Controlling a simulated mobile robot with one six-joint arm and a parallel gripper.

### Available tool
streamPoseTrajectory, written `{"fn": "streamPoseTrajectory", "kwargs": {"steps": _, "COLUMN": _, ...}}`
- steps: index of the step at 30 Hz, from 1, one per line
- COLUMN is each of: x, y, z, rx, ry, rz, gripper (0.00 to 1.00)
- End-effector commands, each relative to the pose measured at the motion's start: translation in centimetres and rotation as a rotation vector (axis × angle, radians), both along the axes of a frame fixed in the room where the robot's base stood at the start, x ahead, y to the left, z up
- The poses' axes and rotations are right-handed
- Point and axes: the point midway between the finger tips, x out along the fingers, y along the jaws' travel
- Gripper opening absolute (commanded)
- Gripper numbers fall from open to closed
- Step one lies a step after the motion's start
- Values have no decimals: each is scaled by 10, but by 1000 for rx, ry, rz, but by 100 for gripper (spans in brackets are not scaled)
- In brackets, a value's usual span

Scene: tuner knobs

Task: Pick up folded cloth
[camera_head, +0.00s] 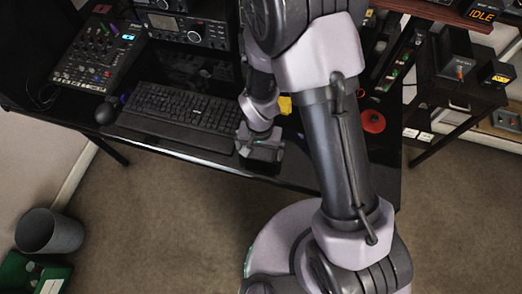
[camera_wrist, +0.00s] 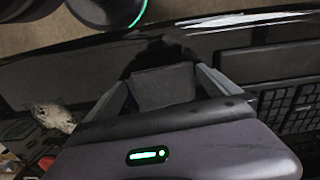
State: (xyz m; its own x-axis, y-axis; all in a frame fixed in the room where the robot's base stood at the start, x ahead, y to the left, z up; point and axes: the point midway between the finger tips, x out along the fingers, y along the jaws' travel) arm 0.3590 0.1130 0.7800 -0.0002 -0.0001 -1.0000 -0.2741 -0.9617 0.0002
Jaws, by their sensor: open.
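The folded cloth seems to be the dark grey, flat, square-edged piece (camera_wrist: 163,88) in the wrist view, lying on the glossy black desk. My gripper (camera_wrist: 160,76) is open, with one finger to the left and one to the right of this piece. I cannot tell whether either finger touches it. In the head view my gripper (camera_head: 262,150) is low over the desk's front edge, just right of the keyboard. The cloth is not clearly visible there, as my gripper and arm cover that spot.
The black keyboard (camera_head: 180,115) lies close to the left of my gripper, with a mouse (camera_head: 105,113) and mixer (camera_head: 98,55) farther left. A yellow object (camera_head: 285,105) and a red round object (camera_head: 373,121) are to the right. A bin (camera_head: 50,232) stands on the floor.

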Motion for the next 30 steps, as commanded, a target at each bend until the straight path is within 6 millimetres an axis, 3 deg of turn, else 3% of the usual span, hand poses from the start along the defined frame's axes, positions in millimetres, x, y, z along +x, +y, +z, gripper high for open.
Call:
{"fn": "streamPoseTrajectory", "kwargs": {"steps": 3, "x": 0, "y": 0, "z": 2, "rx": 0, "ry": 0, "rz": 0, "gripper": 96}}
{"fn": "streamPoseTrajectory", "kwargs": {"steps": 10, "x": 0, "y": 0, "z": 2, "rx": 0, "ry": 0, "rz": 0, "gripper": 52}}
{"fn": "streamPoseTrajectory", "kwargs": {"steps": 19, "x": 0, "y": 0, "z": 7, "rx": 1, "ry": -1, "rz": 0, "gripper": 52}}
{"fn": "streamPoseTrajectory", "kwargs": {"steps": 27, "x": 1, "y": 0, "z": 44, "rx": 0, "ry": -2, "rz": -1, "gripper": 52}}
{"fn": "streamPoseTrajectory", "kwargs": {"steps": 30, "x": -4, "y": -21, "z": 42, "rx": 0, "ry": 2, "rz": -5, "gripper": 52}}
